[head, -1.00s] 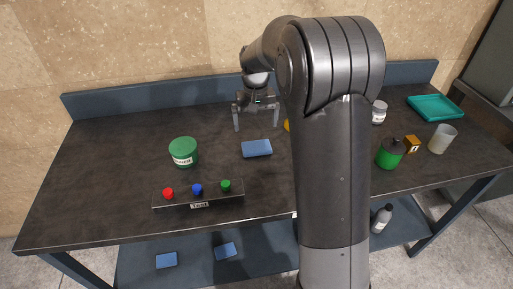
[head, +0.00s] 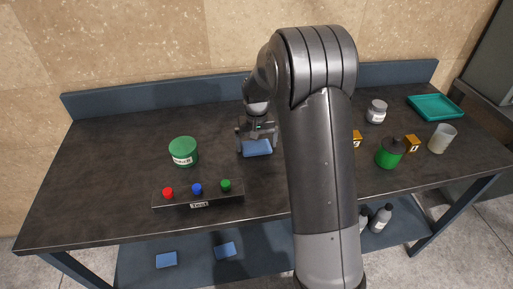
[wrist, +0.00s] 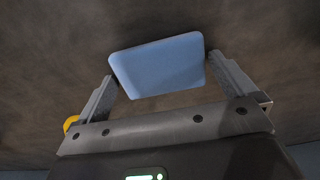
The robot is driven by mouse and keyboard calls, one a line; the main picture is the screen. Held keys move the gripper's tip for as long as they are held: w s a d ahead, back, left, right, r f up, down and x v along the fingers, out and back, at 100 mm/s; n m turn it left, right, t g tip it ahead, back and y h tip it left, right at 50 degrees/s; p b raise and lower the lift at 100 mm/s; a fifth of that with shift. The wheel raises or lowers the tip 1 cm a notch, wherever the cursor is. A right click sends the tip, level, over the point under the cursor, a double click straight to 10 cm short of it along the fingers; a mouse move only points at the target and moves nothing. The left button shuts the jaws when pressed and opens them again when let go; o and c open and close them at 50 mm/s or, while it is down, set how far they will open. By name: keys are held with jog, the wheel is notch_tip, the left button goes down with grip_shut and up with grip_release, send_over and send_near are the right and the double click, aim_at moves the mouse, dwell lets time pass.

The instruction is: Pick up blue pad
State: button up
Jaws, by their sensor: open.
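The blue pad (head: 257,149) lies flat on the dark tabletop, left of my arm in the head view. My gripper (head: 257,146) is low over it, with a finger at either side of the pad. In the wrist view the blue pad (wrist: 158,66) sits between the two fingers of my open gripper (wrist: 165,84), reaching out beyond their tips. The right finger is close to the pad's edge; I cannot tell whether it touches. My wrist hides part of the pad in the head view.
A green-lidded tub (head: 183,152) and a button box (head: 198,196) stand to the left. Right of my arm are a green bottle (head: 390,154), a white jar (head: 376,111), a beaker (head: 441,139) and a teal tray (head: 435,107). Two more blue pads (head: 166,260) lie on the lower shelf.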

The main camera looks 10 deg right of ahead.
jog(key=c, duration=0.7)
jog(key=shift+r, duration=0.1)
